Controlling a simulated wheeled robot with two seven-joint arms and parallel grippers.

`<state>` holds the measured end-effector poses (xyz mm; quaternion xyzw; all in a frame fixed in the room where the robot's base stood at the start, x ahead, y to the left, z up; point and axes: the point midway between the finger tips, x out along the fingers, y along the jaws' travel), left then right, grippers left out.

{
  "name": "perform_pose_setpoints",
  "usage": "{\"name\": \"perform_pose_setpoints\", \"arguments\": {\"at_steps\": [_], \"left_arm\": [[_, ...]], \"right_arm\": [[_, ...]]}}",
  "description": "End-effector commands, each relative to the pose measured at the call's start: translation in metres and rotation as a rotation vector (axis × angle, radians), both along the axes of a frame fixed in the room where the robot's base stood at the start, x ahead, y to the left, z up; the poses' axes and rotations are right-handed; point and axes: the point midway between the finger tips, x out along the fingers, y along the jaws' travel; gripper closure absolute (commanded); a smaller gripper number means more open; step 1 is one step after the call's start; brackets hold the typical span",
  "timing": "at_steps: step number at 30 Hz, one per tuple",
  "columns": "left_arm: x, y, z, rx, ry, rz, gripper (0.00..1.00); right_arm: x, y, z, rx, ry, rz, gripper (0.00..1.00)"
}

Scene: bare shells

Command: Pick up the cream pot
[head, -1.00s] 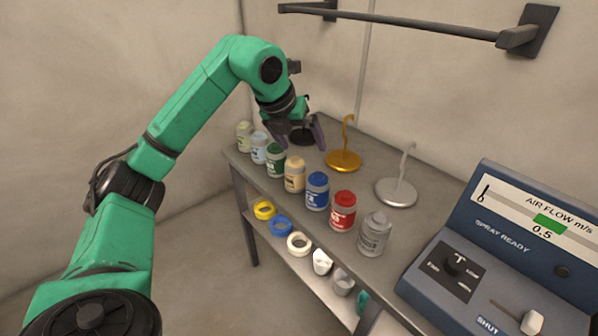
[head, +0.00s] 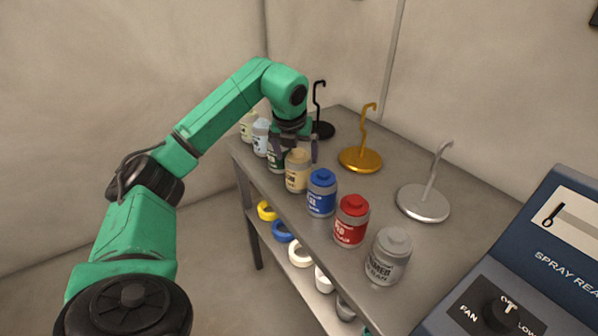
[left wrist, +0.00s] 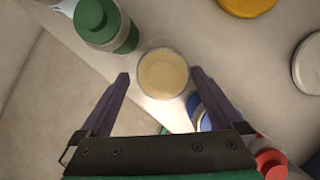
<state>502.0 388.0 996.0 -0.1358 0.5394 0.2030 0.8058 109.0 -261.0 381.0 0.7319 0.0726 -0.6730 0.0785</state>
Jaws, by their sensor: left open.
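The cream pot (head: 298,172) stands upright on the grey bench in a row of paint pots, between the green pot (head: 277,155) and the blue pot (head: 322,192). My left gripper (head: 296,150) is open just above and behind it in the head view. In the left wrist view the cream pot's round lid (left wrist: 163,73) lies between and just beyond the two purple fingertips (left wrist: 160,75). I cannot tell whether a finger touches it. The right finger is close to the blue pot (left wrist: 204,115). My right gripper is not in view.
The red pot (head: 351,221) and grey pot (head: 388,256) stand nearer on the bench (head: 385,160). Black, gold (head: 361,158) and silver (head: 424,203) hook stands are behind. A blue control panel (head: 545,270) is at right. Tape rings lie on the lower shelf.

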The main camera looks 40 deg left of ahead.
Motion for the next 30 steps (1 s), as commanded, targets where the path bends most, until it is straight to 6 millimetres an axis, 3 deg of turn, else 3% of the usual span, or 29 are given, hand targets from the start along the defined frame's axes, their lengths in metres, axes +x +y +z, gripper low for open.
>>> {"name": "perform_pose_setpoints", "arguments": {"at_steps": [10,17,20,24,25,30], "left_arm": [[0.019,0.007,-0.051,-0.001,0.003,0.0,0.0],[0.021,0.008,-0.057,0.0,-0.002,0.0,0.0],[0.021,0.008,-0.057,0.0,-0.001,0.0,0.31],[0.021,0.008,-0.056,0.0,-0.002,0.0,0.84],[0.021,0.008,-0.056,0.0,-0.002,0.0,0.93],[0.021,0.008,-0.055,0.0,-0.004,-0.001,0.93]], "right_arm": [[0.005,0.0,0.014,0.001,-0.008,0.001,0.5],[0.005,0.001,0.013,0.002,-0.009,0.001,0.5],[0.005,0.001,0.013,0.002,-0.009,0.001,0.5],[0.005,0.001,0.013,0.002,-0.009,0.002,0.5],[0.005,0.001,0.013,0.002,-0.009,0.002,0.5],[0.005,0.001,0.013,0.002,-0.009,0.002,0.5]]}}
